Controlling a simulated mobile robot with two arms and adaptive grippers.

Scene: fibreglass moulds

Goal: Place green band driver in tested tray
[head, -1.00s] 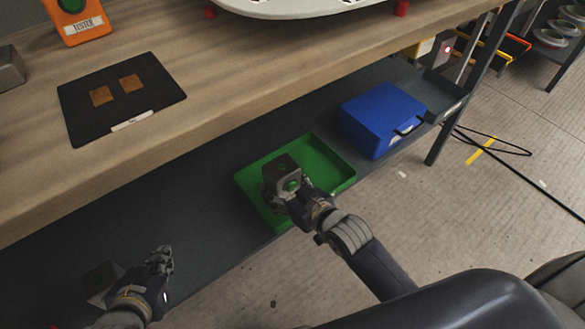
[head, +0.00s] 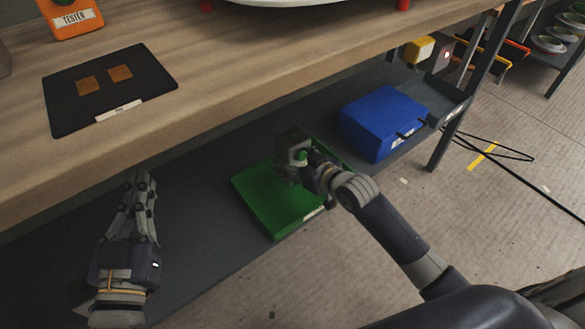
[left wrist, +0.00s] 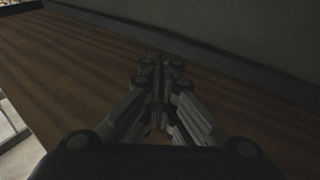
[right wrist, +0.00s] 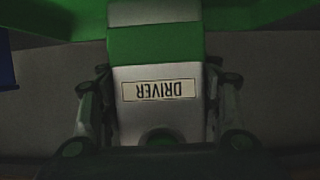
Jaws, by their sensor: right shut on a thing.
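The green band driver (head: 291,143) is a grey block with a green band; in the right wrist view its label (right wrist: 158,90) reads DRIVER, upside down. My right gripper (head: 292,168) is shut on it, with a finger on each side in the right wrist view. It holds the driver over the back part of a green tray (head: 268,211) on the lower shelf; whether the driver touches the tray is unclear. The tray's front label is too small to read. My left gripper (head: 140,185) is shut and empty near the bench's front edge; its fingertips meet in the left wrist view (left wrist: 158,88).
A blue case (head: 380,118) stands right of the tray on the lower shelf (head: 195,215). A table leg (head: 445,140) stands at right.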

